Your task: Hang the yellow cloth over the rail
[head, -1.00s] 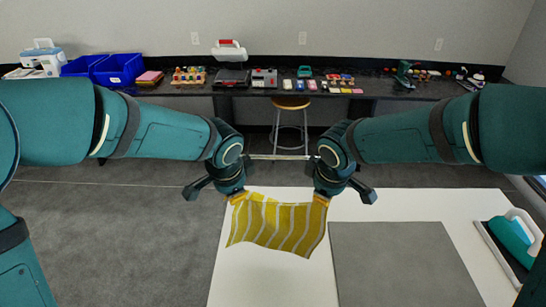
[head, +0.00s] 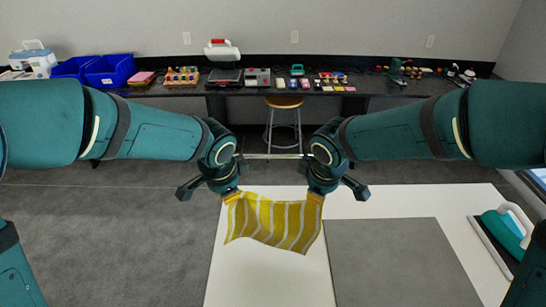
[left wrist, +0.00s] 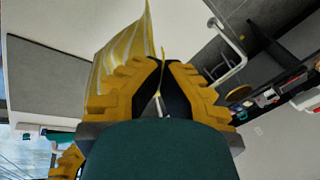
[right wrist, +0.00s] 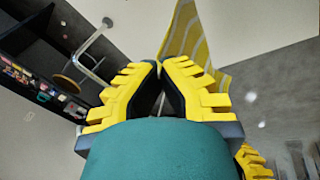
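The yellow cloth (head: 272,222) with pale stripes hangs spread between my two grippers, above the white table. My left gripper (head: 231,196) is shut on its upper left corner and my right gripper (head: 315,196) on its upper right corner. The lower edge hangs free and wavy. The rail (head: 272,156) is a thin pale horizontal bar behind the cloth, between my wrists; its ends are hidden by my arms. The rail's frame shows in the left wrist view (left wrist: 229,48) and the right wrist view (right wrist: 92,43). The cloth appears apart from the rail.
The white table (head: 262,280) carries a grey mat (head: 390,265) and, at right, a teal iron (head: 505,232). A stool (head: 284,102) stands behind the rail, before a black bench (head: 180,90) with blue bins (head: 108,70) and tools. Grey floor (head: 110,240) is open at left.

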